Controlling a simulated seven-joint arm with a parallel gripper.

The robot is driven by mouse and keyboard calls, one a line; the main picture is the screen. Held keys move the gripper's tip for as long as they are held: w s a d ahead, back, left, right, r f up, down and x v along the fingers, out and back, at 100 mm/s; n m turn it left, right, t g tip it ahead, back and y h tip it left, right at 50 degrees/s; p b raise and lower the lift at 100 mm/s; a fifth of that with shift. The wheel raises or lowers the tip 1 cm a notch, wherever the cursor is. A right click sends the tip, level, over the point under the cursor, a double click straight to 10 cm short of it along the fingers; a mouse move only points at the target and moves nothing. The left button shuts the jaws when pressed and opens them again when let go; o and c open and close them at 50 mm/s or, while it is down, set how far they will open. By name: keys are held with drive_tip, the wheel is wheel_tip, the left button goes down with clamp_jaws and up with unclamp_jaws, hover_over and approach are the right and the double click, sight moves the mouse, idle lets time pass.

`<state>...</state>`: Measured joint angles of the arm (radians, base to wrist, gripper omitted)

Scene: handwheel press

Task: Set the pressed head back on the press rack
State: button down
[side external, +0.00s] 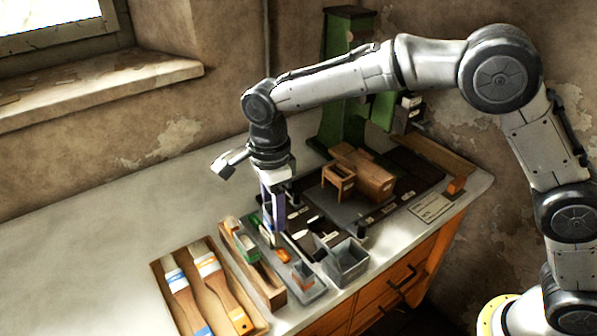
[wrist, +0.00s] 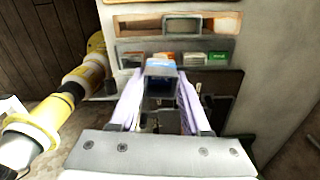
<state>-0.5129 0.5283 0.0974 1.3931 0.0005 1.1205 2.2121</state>
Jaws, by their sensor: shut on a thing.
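My gripper (side external: 272,222) points down over the grey slotted tray (side external: 312,296). In the wrist view its two pale purple fingers (wrist: 160,98) close on a small dark block (wrist: 160,84), which I take to be the pressed head. The block is between the fingertips, and its lower side is hidden. In the side view the fingers mostly hide it, so I cannot tell whether it touches the tray. The tray holds small orange pieces (side external: 283,257). I cannot tell which holder is the press rack. The green press (side external: 333,115) stands at the back, partly behind my arm.
A wooden box (side external: 269,289) and a wooden tray of brushes (side external: 208,285) lie left of the grey tray. An open grey bin (side external: 346,262) stands to its right. Brown wooden blocks (side external: 366,176) stand behind. The bench top (side external: 110,235) is clear at left.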

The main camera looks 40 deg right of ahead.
drive_tip(key=s+a+f+n, duration=0.1)
drive_tip(key=s+a+f, duration=0.2)
drive_tip(key=a+f, duration=0.1)
drive_tip(key=shift+s+a, duration=0.35)
drive_tip(key=shift+a, duration=0.15)
drive_tip(key=shift+f, duration=0.25)
idle(0.8)
drive_tip(key=shift+f, duration=1.95)
drive_tip(key=shift+f, duration=0.1)
drive_tip(key=shift+c, duration=1.4)
unclamp_jaws()
